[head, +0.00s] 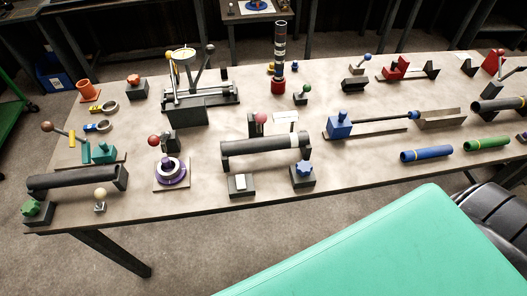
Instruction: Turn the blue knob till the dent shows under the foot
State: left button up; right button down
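A blue star-shaped knob (303,167) sits on a dark block at the front middle of the table. Just behind it, a dark grey shaft (252,149) with a pale band near its right end rests across a stand. A pink ball (260,117) on a dark upright stands behind the shaft. I cannot make out a dent on the shaft, and the foot is too small to tell. Neither of my grippers shows in the head view.
A white switch on a dark block (240,184) stands left of the knob. A purple ring piece (170,171) is farther left. Blue (427,154) and green (487,144) cylinders lie to the right. The table top (350,165) is bare just right of the knob.

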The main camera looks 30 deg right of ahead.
aim_at(303, 168)
jog(key=z, duration=0.35)
jog(key=k+l+z, duration=0.1)
jog(key=z, duration=0.25)
jog(key=k+l+z, duration=0.1)
jog(key=z, duration=0.25)
